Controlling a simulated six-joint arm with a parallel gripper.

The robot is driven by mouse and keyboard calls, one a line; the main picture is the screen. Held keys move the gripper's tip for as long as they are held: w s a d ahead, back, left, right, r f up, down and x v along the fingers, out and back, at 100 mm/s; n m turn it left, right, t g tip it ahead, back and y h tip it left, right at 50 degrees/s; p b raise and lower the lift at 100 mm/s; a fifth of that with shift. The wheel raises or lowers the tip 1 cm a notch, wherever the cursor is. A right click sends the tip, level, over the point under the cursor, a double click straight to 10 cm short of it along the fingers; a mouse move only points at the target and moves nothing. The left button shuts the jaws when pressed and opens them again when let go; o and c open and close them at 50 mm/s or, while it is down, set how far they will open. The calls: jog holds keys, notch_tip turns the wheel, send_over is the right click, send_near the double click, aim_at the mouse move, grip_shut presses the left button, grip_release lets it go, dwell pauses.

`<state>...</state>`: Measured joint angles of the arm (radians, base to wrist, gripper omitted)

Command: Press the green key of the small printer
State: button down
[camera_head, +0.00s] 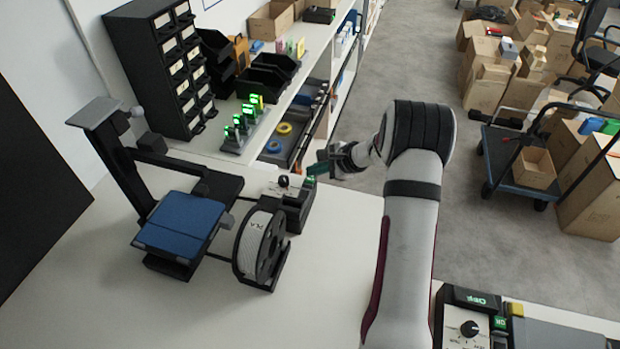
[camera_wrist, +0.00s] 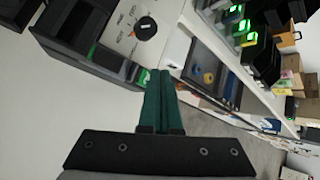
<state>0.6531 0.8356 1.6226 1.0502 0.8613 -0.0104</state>
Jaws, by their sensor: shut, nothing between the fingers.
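The small printer stands on the white table at left, with a blue bed (camera_head: 180,225), a black frame and a spool (camera_head: 262,247). Its dark control box (camera_head: 293,212) has a pale dial panel with a black knob (camera_head: 283,181), also seen in the wrist view (camera_wrist: 146,29). A green key (camera_head: 310,181) sits at the box's far right corner; it shows in the wrist view (camera_wrist: 143,77) just left of my fingertips. My gripper (camera_head: 316,171), with dark green fingers (camera_wrist: 164,74), is shut and empty beside the key. Whether they touch is unclear.
A second control panel (camera_head: 468,328) with a knob and green key stands at the front right. A strip of green-lit devices (camera_head: 240,125) and black bins (camera_head: 268,75) lie behind. The table's middle is clear. Cartons and a cart (camera_head: 520,165) stand on the floor.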

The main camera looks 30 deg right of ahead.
aim_at(314, 184)
jog(key=shift+f, duration=0.3)
jog(key=shift+f, duration=0.5)
dwell(0.5)
jog(key=shift+r, duration=0.95)
notch_tip(314, 184, up, 5)
dwell(0.5)
dwell(0.5)
